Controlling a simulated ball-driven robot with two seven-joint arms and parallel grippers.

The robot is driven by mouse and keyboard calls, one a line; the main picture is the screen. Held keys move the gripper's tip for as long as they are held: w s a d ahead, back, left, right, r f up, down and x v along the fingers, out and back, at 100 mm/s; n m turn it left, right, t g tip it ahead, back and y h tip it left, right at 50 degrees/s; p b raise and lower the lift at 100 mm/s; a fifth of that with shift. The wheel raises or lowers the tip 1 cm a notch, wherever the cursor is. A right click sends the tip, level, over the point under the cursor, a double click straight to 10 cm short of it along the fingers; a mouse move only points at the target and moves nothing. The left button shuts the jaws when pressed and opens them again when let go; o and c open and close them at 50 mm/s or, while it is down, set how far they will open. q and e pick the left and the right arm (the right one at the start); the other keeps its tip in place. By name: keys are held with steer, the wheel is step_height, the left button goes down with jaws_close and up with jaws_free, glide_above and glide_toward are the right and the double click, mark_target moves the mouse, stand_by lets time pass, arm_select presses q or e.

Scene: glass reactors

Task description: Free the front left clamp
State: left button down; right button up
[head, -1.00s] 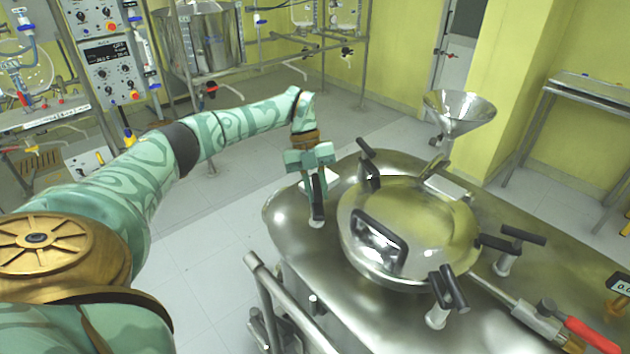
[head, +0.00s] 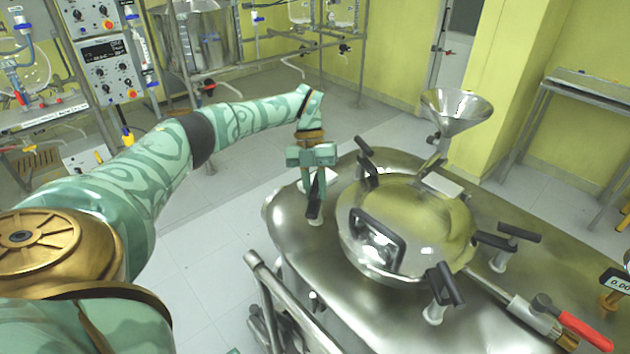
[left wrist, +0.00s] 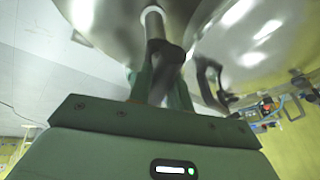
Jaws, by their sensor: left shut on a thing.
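The front left clamp (head: 314,210) has a black handle and a pale round foot on the steel vessel top, left of the domed lid (head: 425,210). My left gripper (head: 313,182) reaches down from above and is shut on its black handle. In the left wrist view, the black handle (left wrist: 164,55) sits between my green fingers, with the pale post beyond it. The handle stands a little tilted and looks swung clear of the lid's rim. My right gripper is not in view.
Other black-handled clamps stand around the lid: one at the back (head: 367,160), one at the right (head: 503,250) and one at the front (head: 440,295). A steel funnel (head: 456,108) stands behind the lid. A red-handled valve (head: 580,328) is at lower right.

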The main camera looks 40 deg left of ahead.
arm_select(q)
steer(key=c, duration=1.3)
jaws_free()
steer(key=shift+w+a, duration=0.1)
steer(key=b+v, duration=0.6)
steer(key=v, duration=1)
steer(key=shift+w+a+r, duration=0.1)
steer(key=shift+r, duration=0.05)
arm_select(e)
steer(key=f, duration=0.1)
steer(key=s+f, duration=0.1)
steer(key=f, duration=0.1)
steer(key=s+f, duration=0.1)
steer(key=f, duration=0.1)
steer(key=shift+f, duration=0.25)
